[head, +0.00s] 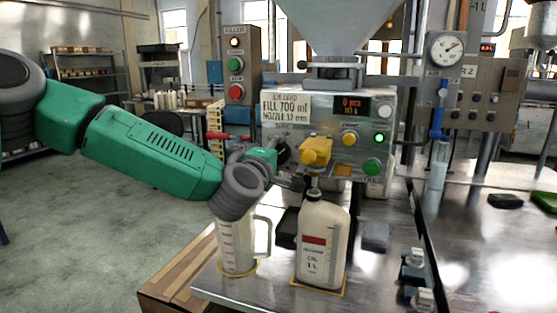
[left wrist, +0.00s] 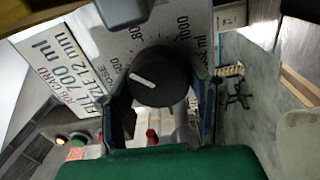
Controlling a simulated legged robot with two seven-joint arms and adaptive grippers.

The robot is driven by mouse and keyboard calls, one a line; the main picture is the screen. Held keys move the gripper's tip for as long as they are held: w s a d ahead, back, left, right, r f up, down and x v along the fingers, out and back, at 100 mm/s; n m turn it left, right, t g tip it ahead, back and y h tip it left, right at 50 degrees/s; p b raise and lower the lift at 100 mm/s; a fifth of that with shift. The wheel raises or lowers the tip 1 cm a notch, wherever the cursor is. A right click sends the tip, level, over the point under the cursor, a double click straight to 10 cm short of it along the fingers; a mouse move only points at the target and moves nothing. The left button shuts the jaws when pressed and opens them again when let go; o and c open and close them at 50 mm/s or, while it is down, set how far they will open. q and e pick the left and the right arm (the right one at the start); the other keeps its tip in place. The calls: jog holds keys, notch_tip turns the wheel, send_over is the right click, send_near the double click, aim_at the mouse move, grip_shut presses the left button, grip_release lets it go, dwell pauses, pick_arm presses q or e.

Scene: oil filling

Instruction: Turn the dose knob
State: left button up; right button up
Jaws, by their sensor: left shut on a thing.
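The dose knob (left wrist: 160,76) is black and round with a white pointer line. In the left wrist view the line points up and left, towards the lower-number side of the printed dose scale (left wrist: 182,30). My left gripper (left wrist: 166,92) has one finger on each side of the knob and is shut on it. In the head view the left gripper (head: 284,156) is at the left front of the filling machine (head: 385,145), and the knob is largely hidden there. My right gripper is in neither view.
A job card (head: 285,107) reads fill 700 ml, nozzle 12 mm. A white bottle (head: 322,240) stands under the yellow nozzle part (head: 315,152). A button box (head: 236,65) rises behind.

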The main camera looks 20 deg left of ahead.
pick_arm(q)
jog(key=shift+f+n, duration=0.3)
jog(key=shift+f, duration=0.05)
jog(key=o, duration=1)
jog(key=shift+o, duration=0.7)
jog(key=shift+a+r, duration=0.15)
jog(key=shift+s, duration=0.1)
jog(key=s, duration=1.1)
jog(key=shift+s+a, duration=0.25)
jog(key=shift+s, duration=0.15)
